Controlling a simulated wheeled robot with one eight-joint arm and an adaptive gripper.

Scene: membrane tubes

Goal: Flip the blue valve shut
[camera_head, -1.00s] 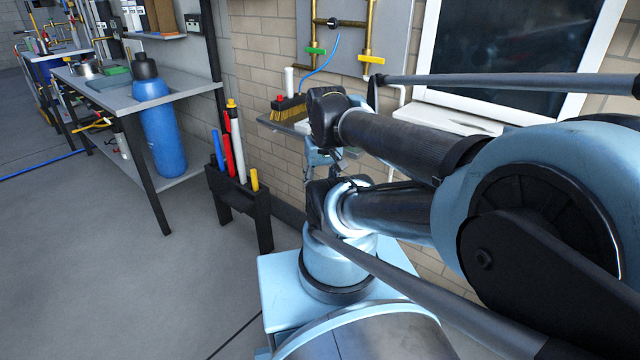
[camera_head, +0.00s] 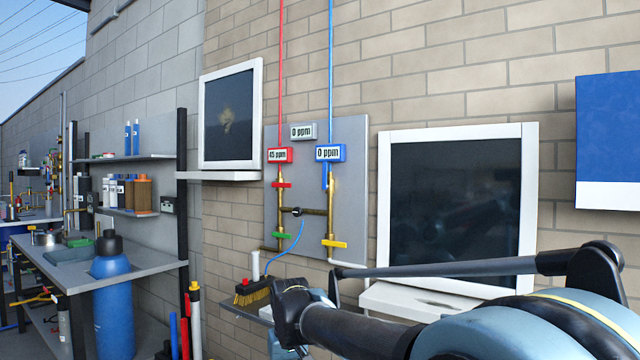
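The blue valve (camera_head: 326,178) is on the right brass pipe of the grey wall panel (camera_head: 353,145), just below a blue meter reading 0 ppm (camera_head: 330,153). Its handle stands upright, in line with the pipe. A red valve (camera_head: 281,185) on the left pipe has its handle crosswise. Lower down are a green valve (camera_head: 282,235) and a yellow valve (camera_head: 334,243), both with crosswise handles. My arm is at the lower right, below the panel and apart from the blue valve.
A white-framed window (camera_head: 528,200) is right of the panel, and a framed dark screen (camera_head: 259,115) is to its left. A brush (camera_head: 252,296) and a white tube (camera_head: 255,266) are below the panel. A workbench (camera_head: 120,274) with a blue cylinder (camera_head: 112,310) stands at left.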

